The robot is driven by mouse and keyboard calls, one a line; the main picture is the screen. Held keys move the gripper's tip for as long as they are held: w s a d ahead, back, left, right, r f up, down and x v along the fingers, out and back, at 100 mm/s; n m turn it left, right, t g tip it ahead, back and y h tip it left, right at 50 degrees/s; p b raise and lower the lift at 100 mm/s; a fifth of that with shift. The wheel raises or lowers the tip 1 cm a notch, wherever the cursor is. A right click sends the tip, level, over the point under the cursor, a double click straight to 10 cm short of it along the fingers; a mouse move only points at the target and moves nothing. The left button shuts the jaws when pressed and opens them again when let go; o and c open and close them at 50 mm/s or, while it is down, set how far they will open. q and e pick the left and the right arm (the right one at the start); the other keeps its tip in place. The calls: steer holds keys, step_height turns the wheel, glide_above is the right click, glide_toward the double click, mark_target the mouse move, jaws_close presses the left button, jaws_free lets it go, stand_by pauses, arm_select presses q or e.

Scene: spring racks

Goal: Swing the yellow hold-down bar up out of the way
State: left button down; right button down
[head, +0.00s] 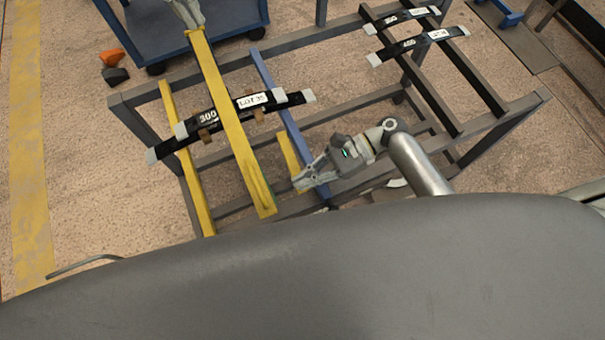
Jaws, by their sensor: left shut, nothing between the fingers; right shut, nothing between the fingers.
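The yellow hold-down bar (222,100) runs from the top of the head view down to the rack's near side, passing over the leaf spring bundle (220,114) marked 300. It looks tilted, with its far end higher, but I cannot tell how steeply. My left gripper (194,24) is shut at the bar's far end, cut off by the top edge of the view; whether it touches is unclear. My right gripper (300,184) is shut and empty, right of the bar's near end and apart from it, beside a short yellow strip (289,156).
The grey rack frame (320,40) has a blue rail (272,92) and a yellow rail (182,150). Another spring bundle (408,46) lies on the right rails. A blue cart (225,22) stands behind. An orange and black item (113,62) lies on the floor at left.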

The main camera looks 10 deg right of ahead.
steer(key=x, duration=0.7)
steer(key=shift+a+f, duration=0.1)
steer(key=shift+a, duration=0.25)
step_height(320, 180, up, 2)
steer(key=shift+d+r, duration=0.1)
steer(key=shift+r, duration=0.85)
arm_select(q)
steer(key=shift+a, duration=0.1)
arm_select(e)
step_height(320, 180, up, 3)
steer(key=shift+r, duration=0.1)
arm_select(q)
steer(key=c, duration=2.1)
jaws_free()
steer(key=shift+o, duration=1.4)
